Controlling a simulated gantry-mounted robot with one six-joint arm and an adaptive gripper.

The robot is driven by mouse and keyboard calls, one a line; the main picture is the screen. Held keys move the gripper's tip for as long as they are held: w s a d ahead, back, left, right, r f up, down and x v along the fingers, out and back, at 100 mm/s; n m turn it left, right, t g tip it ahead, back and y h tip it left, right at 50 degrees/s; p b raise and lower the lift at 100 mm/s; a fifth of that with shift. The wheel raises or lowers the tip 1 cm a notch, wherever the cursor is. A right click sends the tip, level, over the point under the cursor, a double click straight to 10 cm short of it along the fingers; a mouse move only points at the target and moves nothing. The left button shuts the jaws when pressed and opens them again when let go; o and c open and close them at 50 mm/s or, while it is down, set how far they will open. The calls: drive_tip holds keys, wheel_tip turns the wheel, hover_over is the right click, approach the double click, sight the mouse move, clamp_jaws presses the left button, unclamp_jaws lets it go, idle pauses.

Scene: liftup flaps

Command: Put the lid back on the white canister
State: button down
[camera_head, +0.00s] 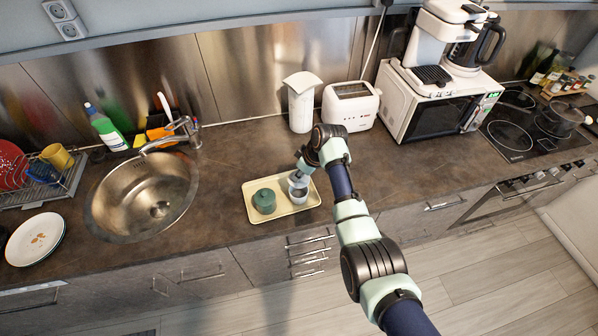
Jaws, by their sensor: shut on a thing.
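A cream tray (312,207) lies on the counter near its front edge. The small white canister (299,196) stands at the right of the tray, with a greyish top or opening facing up. My gripper (298,180) points down right over it and is shut on a small pale piece, which looks like the lid. The gripper largely hides this piece, and I cannot tell whether it touches the canister rim. A green lidded pot (263,202) stands on the left half of the tray.
A white pitcher-like container (301,103) and a toaster (350,106) stand behind the tray against the backsplash. The sink (143,196) is to the left, and a microwave (437,101) to the right. The counter between sink and tray is clear.

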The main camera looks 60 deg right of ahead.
sight(303, 181)
wheel_tip(303, 181, down, 4)
drive_tip(key=b, duration=0.3)
drive_tip(key=shift+f+b, duration=0.1)
drive_tip(key=shift+b, duration=0.2)
drive_tip(key=shift+f+b, duration=0.45)
drive_tip(key=shift+f, duration=0.35)
drive_tip(key=shift+p, duration=0.3)
drive_tip(key=shift+f, duration=0.15)
idle(1.3)
drive_tip(key=c, duration=1)
unclamp_jaws()
drive_tip(key=shift+o, duration=0.4)
drive_tip(key=o, duration=0.4)
drive_tip(key=shift+o, duration=0.2)
